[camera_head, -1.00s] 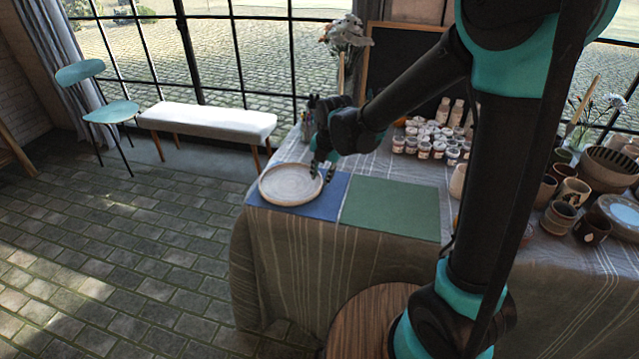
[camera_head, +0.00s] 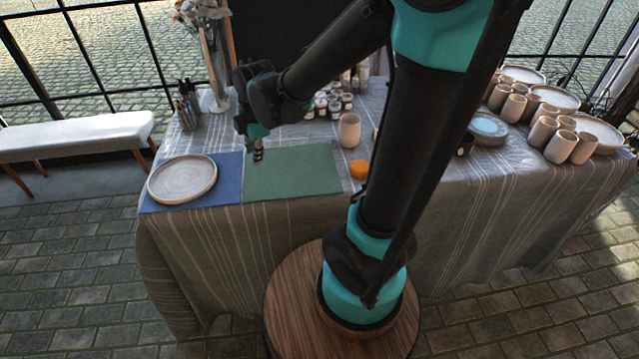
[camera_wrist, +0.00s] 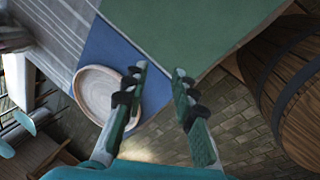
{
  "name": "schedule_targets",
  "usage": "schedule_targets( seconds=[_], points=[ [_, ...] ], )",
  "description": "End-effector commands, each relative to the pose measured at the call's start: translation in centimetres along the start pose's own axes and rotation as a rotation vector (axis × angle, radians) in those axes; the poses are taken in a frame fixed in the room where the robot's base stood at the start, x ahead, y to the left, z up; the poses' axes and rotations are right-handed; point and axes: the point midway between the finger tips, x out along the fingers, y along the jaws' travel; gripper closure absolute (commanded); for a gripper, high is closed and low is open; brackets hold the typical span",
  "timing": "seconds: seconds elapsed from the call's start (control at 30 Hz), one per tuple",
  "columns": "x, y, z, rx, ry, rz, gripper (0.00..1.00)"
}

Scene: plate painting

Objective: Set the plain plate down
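The plain plate (camera_head: 182,180), pale and round with a raised rim, lies flat on the blue mat (camera_head: 230,182) at the table's left end. In the head view it reaches slightly past the mat's left edge. The plate also shows in the wrist view (camera_wrist: 97,92), left of my fingers, one of which covers part of its right side. My gripper (camera_head: 257,153) is to the right of the plate and apart from it, above the green mat near the blue one. In the wrist view my gripper (camera_wrist: 161,70) has its fingers spread with nothing between them.
The green mat (camera_head: 300,170) is bare. A cup (camera_head: 349,131) and an orange piece (camera_head: 359,169) stand right of it. Pens in a holder (camera_head: 187,105) and a flower vase are behind the plate. Cups and plates crowd the table's right end. A white bench (camera_head: 75,137) stands left.

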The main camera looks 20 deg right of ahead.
Motion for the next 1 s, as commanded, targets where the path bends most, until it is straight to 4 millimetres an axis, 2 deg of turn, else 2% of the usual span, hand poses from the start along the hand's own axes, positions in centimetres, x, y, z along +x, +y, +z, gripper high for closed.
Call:
schedule_targets(
  seconds=[0.03, 0.2, 0.33, 0.5, 0.6, 0.7, 1.0],
  points=[
    [-0.1, -1.6, 1.8, 0.158, -0.012, 0.008, 0.73],
    [-0.3, -6.6, 6.3, 0.713, -0.040, 0.041, 0.73],
    [-0.2, -10.7, 8.9, 1.130, -0.054, 0.077, 0.73],
    [0.1, -15.2, 11.0, 1.575, -0.058, 0.125, 0.73],
    [0.2, -16.8, 11.6, 1.741, -0.056, 0.145, 0.73],
    [0.3, -17.6, 11.9, 1.830, -0.054, 0.157, 0.73],
    [0.3, -17.8, 11.9, 1.860, -0.053, 0.160, 0.73]
  ],
)
